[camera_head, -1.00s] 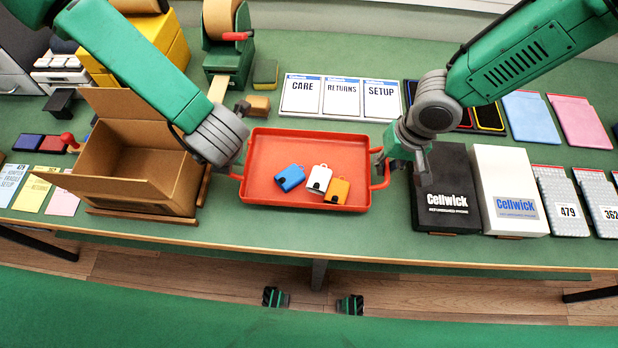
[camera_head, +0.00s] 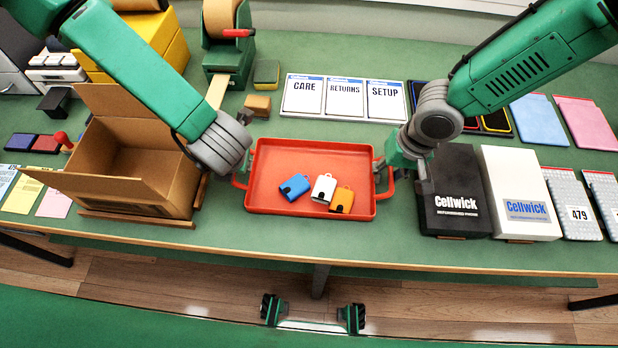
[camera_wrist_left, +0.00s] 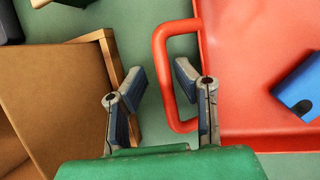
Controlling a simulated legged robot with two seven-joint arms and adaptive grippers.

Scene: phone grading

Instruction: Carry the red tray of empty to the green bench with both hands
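The red tray (camera_head: 310,208) lies flat on the green bench (camera_head: 330,237), with a handle at each end. It holds a blue tag (camera_head: 294,186), a white tag (camera_head: 323,188) and an orange tag (camera_head: 342,199). My left gripper (camera_wrist_left: 159,76) is open in the left wrist view, its fingertips on either side of the tray's left handle (camera_wrist_left: 160,62) with gaps showing. In the head view its fingers are largely hidden by its wrist. My right gripper (camera_head: 402,172) has its fingers spread at the tray's right handle (camera_head: 389,184); contact there is unclear.
An open cardboard box (camera_head: 150,180) stands close left of the tray. Behind are label cards (camera_head: 345,98), a sponge (camera_head: 266,73) and a tape dispenser (camera_head: 229,50). Bare bench shows along the front edge.

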